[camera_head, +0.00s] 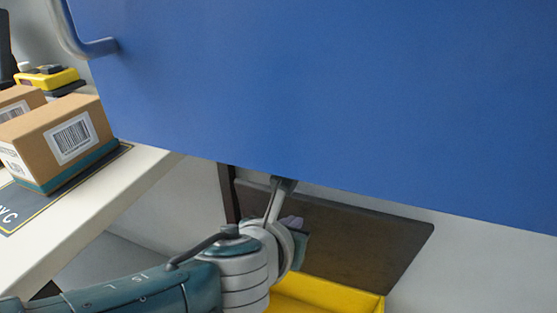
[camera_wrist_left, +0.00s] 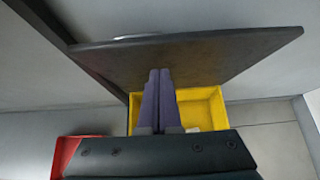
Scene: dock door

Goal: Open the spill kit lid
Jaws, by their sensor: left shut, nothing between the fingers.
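A yellow open-topped bin (camera_head: 325,296) stands low under a large blue panel, and it also shows in the left wrist view (camera_wrist_left: 203,105). A flat dark brown panel (camera_head: 365,240) sits tilted behind and above the bin; it fills the upper middle of the left wrist view (camera_wrist_left: 215,58). I cannot tell for sure whether it is the spill kit lid. My left gripper (camera_head: 291,222) is mostly hidden by its own wrist. In the left wrist view its purple fingers (camera_wrist_left: 160,72) are together and empty, in front of the dark panel. Contact cannot be told. My right gripper is out of view.
The blue panel (camera_head: 330,90) with a grey handle (camera_head: 92,46) covers much of the head view above my left arm. Cardboard boxes (camera_head: 62,140) stand on a pale bench (camera_head: 115,192) at left. A red container (camera_wrist_left: 68,152) shows at lower left.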

